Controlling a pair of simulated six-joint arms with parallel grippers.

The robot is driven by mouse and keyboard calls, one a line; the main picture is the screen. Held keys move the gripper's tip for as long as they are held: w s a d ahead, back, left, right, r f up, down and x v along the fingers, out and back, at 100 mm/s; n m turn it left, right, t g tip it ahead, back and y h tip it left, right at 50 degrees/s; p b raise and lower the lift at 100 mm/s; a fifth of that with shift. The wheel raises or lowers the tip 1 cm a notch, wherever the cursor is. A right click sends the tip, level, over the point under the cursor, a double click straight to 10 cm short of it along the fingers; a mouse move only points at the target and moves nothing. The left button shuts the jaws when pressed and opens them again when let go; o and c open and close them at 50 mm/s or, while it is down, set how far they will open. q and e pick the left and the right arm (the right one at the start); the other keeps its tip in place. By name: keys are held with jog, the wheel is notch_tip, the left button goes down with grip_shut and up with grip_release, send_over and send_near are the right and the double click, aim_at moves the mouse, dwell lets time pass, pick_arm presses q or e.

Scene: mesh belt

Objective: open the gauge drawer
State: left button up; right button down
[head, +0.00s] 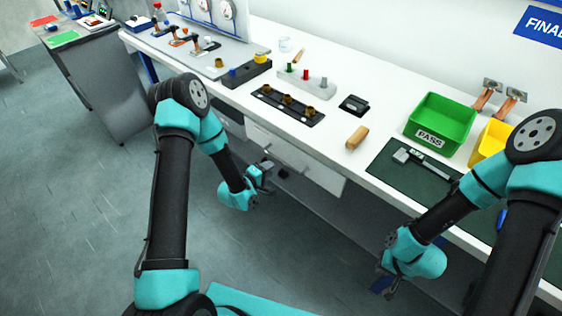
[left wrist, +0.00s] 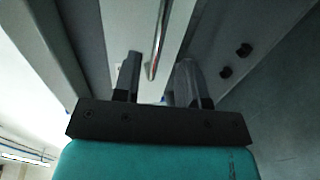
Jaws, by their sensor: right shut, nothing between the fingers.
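A pale drawer front (head: 283,150) shows under the bench, partly behind my left gripper; no label on it can be read. In the left wrist view a shiny bar handle (left wrist: 159,38) runs along a pale drawer panel (left wrist: 128,28). My left gripper (head: 266,170) is by the drawer front. In the left wrist view its two fingers (left wrist: 157,82) stand apart, with the handle's near end between them in the picture; contact cannot be seen. My right gripper (head: 384,268) is shut and empty, low in front of the bench at the right.
The white bench top (head: 330,140) overhangs the drawers. On it are a black block with brass parts (head: 288,104), a wooden block (head: 357,137), a green PASS bin (head: 440,122), a yellow bin (head: 490,143) and a caliper (head: 425,163) on a dark mat. The floor in front is clear.

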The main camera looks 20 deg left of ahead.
aim_at(281, 160)
pick_arm(q)
jog(key=x, duration=0.8)
jog(key=shift+c, duration=0.4)
grip_shut()
